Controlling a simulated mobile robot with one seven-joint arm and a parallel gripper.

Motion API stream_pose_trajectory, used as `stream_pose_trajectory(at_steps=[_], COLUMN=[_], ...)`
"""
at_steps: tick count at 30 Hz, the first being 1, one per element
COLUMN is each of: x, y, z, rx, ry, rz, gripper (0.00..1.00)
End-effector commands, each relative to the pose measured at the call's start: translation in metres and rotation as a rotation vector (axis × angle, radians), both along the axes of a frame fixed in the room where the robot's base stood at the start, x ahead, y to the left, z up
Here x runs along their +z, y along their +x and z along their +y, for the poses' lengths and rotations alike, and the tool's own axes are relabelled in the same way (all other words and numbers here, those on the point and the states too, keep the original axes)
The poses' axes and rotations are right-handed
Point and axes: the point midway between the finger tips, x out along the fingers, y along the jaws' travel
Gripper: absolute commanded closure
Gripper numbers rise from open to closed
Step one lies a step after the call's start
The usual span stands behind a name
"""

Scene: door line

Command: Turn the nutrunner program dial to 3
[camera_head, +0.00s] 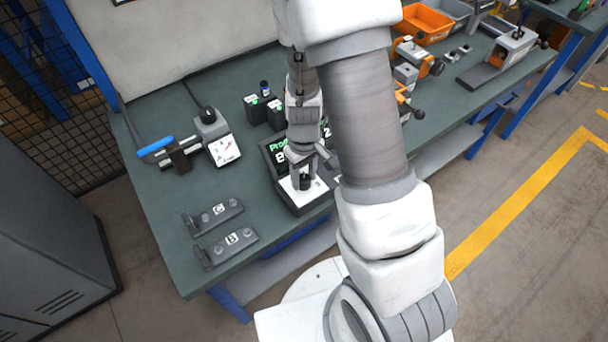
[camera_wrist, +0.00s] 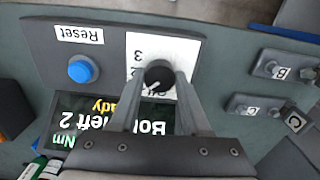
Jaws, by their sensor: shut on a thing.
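The nutrunner controller is a dark box with a white dial plate (camera_wrist: 184,48) and a lit screen (camera_wrist: 105,118) reading "Bolt left 2" and "Ready", upside down in the wrist view. The black program dial (camera_wrist: 158,74) sits on the plate, with printed 3 and 2 to its left. Its white pointer mark faces lower left in that view; which number it meets is unclear. My gripper (camera_wrist: 157,82) is shut on the dial, one finger on each side. In the head view my gripper (camera_head: 304,176) reaches down onto the controller (camera_head: 289,201), and my arm hides its right part.
A blue reset button (camera_wrist: 83,69) is beside the dial plate. Battery packs (camera_head: 264,108) stand behind the controller.

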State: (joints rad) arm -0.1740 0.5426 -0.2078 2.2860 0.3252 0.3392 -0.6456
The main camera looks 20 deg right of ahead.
Motion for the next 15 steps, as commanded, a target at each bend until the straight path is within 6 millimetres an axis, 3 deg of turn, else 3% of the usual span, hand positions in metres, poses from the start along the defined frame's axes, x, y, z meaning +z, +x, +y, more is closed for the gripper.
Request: stream_pose_trajectory(at_steps=[15], x=[0.0013], y=[0.0006], z=[0.0005], rx=[-0.492], ry=[0.000], rz=[-0.001], gripper=[1.00])
